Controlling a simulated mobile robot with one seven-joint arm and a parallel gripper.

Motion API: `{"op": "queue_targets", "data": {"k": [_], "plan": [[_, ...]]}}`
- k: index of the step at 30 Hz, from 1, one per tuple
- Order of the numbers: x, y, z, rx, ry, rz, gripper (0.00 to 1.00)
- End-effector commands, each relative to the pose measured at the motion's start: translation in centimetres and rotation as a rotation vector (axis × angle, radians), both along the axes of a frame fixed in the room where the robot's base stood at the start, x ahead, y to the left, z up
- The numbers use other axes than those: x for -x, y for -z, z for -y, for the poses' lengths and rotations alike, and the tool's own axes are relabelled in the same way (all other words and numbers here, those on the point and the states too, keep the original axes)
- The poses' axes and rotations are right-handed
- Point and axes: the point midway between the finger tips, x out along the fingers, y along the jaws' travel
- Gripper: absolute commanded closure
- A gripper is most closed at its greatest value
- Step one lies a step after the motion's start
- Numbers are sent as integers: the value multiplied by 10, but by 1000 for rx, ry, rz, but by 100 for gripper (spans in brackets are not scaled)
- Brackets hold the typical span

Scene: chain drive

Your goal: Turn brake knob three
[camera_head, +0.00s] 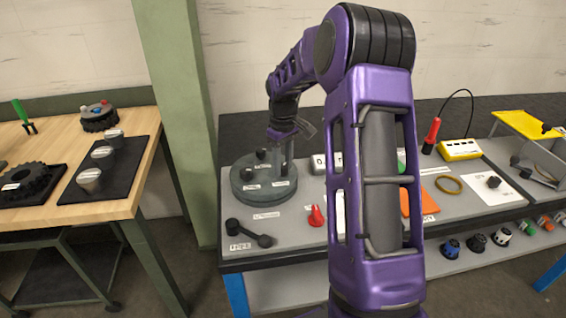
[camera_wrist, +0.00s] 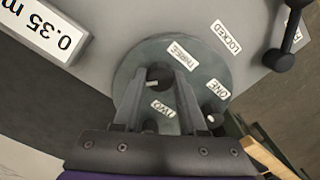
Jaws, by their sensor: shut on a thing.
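The brake unit, a round grey-green disc (camera_head: 243,194), stands at the left end of the grey workbench. Another knob (camera_wrist: 214,120) shows beside the ONE label. In the head view my gripper (camera_head: 283,165) is at the disc's right side; dark knobs (camera_head: 261,155) stand left of it.
A black lever (camera_head: 250,233) lies in front of the disc, with a red cone-shaped part (camera_head: 316,216) to its right. A block marked 0.35 (camera_wrist: 48,30) is near the disc. A wooden table (camera_head: 75,190) stands left, past a green post (camera_head: 183,110).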

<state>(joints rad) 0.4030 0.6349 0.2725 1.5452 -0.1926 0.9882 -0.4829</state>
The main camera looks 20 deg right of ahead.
Motion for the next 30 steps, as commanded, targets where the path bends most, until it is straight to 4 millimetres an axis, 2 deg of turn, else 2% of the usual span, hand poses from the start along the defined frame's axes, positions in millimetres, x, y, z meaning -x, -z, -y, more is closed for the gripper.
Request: {"op": "queue_targets", "data": {"k": [11,12,16,17,26,30], "plan": [[0,0,0,1,-3,1,100],[0,0,0,1,-3,1,55],[0,0,0,1,-3,1,32],[0,0,0,1,-3,1,29],[0,-1,0,1,-3,1,29],[-1,-14,0,1,-2,4,29]]}}
